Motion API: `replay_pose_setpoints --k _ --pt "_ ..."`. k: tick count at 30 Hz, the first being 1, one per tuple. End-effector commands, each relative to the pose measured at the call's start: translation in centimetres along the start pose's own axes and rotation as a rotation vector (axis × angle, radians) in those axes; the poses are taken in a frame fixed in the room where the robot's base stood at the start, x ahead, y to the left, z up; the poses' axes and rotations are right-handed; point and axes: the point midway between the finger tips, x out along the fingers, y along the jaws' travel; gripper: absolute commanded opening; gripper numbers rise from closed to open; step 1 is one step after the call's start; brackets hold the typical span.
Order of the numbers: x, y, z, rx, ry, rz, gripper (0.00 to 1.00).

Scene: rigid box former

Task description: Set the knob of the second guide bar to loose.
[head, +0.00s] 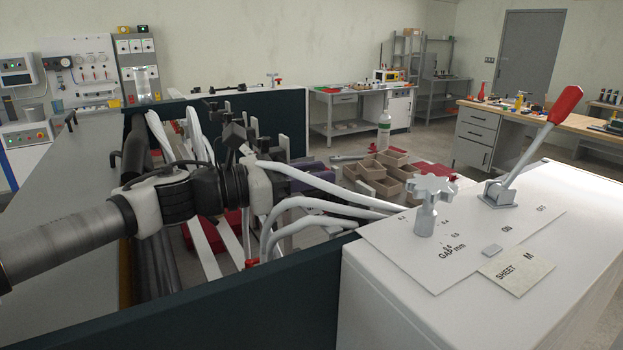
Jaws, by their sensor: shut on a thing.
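My gripper (265,185) reaches in from the left over the inside of the box former, at the end of my arm. Its fingertips are hidden among dark parts and white curved bars. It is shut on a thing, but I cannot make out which. Long white rails (205,249) run along the inside below it. A small red part (251,262) shows low by the near wall, below and apart from the visible hand; I cannot tell whether it is a guide bar knob. The second guide bar's knob and its setting cannot be made out.
The dark near wall (200,312) and white curved bars (315,183) crowd my gripper. On the white cabinet at right stand a grey star knob (427,203) and a red-handled lever (536,147). Brown bins (392,158) lie beyond.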

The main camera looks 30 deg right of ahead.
Motion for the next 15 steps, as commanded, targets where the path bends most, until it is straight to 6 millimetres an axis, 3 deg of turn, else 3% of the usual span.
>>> replay_pose_setpoints --k 9,15 --pt "0.00 -0.03 -0.22 0.002 -0.003 0.260 0.05" --pt "-0.01 0.00 -0.03 0.001 0.001 0.337 0.05"
